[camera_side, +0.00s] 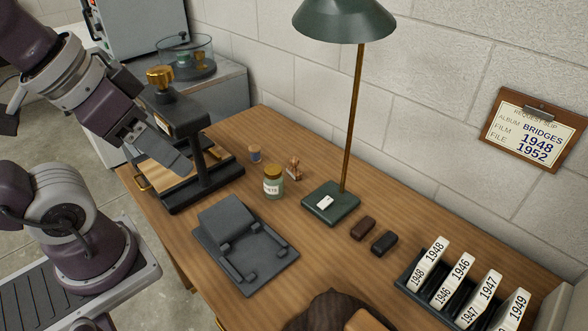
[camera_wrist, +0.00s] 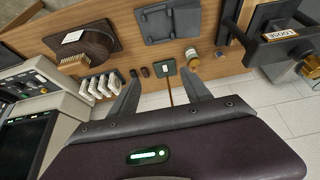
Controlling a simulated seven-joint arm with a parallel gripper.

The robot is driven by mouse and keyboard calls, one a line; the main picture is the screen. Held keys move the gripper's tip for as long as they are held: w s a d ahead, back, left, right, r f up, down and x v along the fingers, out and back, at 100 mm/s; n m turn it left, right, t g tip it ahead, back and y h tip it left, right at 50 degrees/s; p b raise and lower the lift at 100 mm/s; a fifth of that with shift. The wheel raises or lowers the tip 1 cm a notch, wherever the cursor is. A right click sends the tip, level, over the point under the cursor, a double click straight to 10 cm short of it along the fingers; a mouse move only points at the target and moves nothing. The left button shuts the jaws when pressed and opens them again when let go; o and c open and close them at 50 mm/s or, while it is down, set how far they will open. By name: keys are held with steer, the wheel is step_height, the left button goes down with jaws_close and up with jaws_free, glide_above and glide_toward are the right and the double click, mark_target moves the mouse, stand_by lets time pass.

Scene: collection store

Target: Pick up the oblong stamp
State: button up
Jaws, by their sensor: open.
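I take the oblong stamp to be the small wooden-handled stamp (camera_side: 293,168) with a reddish base. In the side view it stands upright on the wooden desk (camera_side: 180,245), right of a small jar (camera_side: 273,182) and behind the lamp base. A second small stamp-like piece (camera_side: 255,153) with a blue band stands left of it. My gripper (camera_side: 180,165) is open and empty, high at the left by the black press, well apart from the stamp. In the wrist view my open fingers (camera_wrist: 161,80) spread wide; I cannot make out the oblong stamp clearly there, perhaps behind a finger.
A black press (camera_side: 190,125) with a brass knob stands at the left. A green lamp (camera_side: 332,202) rises near the stamp. A grey stand (camera_side: 243,246) lies in front. Two dark blocks (camera_side: 373,236) and a labelled file rack (camera_side: 462,285) are at the right. The block wall is behind.

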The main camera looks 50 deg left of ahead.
steer(key=shift+c, duration=0.7)
